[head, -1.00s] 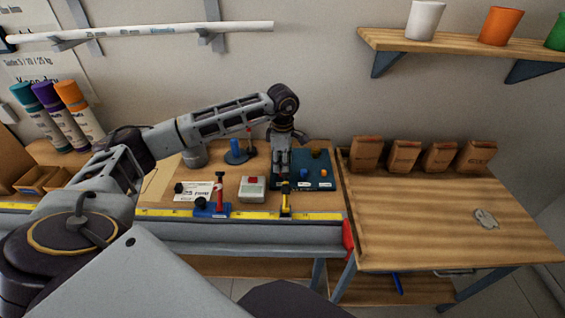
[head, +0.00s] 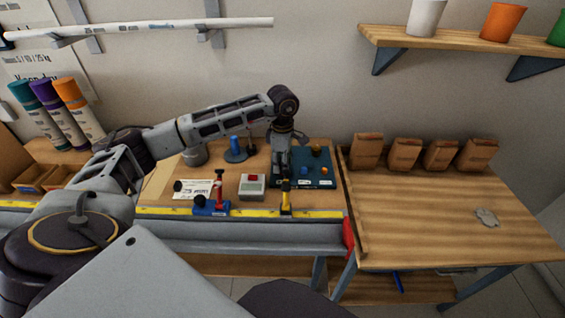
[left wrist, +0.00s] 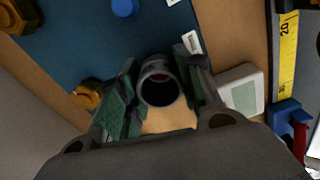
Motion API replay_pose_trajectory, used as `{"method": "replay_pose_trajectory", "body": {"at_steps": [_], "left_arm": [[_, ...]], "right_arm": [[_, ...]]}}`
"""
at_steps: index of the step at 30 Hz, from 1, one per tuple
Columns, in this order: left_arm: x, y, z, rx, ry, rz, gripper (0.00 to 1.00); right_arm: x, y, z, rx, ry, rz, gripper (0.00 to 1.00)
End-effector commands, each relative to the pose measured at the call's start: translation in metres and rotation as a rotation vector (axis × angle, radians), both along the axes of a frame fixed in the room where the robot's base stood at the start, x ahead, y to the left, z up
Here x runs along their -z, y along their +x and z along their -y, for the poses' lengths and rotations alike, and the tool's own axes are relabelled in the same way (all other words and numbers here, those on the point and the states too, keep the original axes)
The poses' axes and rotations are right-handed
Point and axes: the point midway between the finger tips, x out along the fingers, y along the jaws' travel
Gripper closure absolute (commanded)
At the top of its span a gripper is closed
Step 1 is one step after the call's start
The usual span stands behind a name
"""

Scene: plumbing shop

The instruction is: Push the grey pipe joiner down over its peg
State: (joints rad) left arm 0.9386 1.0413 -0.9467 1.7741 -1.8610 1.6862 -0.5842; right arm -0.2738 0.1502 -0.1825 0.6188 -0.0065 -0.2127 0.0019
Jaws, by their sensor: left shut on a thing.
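My left gripper (head: 280,178) reaches down at the left part of the dark blue board (head: 318,183). In the left wrist view the green-padded fingers (left wrist: 158,95) are shut on the grey pipe joiner (left wrist: 159,68). It is a short tube seen nearly end-on, with a pale rim and a dark reddish inside. In the head view the joiner cannot be made out between the fingers. Its peg is not clearly visible, so I cannot tell whether the joiner is around it or above it. My right gripper is not in view.
On the board are a blue peg (left wrist: 125,7) and a yellow-orange fitting (left wrist: 88,94). A yellow clamp (head: 286,197) and a red-blue clamp (head: 212,203) stand along the yellow ruler (head: 245,213). The right table (head: 440,220) is mostly clear.

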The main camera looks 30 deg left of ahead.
Motion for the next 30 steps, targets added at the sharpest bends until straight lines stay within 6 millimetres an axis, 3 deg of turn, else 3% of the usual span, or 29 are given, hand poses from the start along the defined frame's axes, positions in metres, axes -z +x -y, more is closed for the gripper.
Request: {"method": "replay_pose_trajectory", "body": {"at_steps": [26, 27, 30], "left_arm": [[0.0105, 0.0001, 0.0001, 0.000, 0.000, 0.000, 0.81], [0.0105, 0.0001, 0.0001, 0.000, 0.000, 0.000, 0.62], [0.0104, 0.0001, 0.0001, 0.000, 0.000, 0.000, 0.50]], "right_arm": [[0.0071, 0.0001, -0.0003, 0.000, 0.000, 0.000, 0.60], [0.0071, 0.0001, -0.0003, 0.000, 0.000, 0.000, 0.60], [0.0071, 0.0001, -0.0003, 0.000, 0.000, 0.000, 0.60]]}}
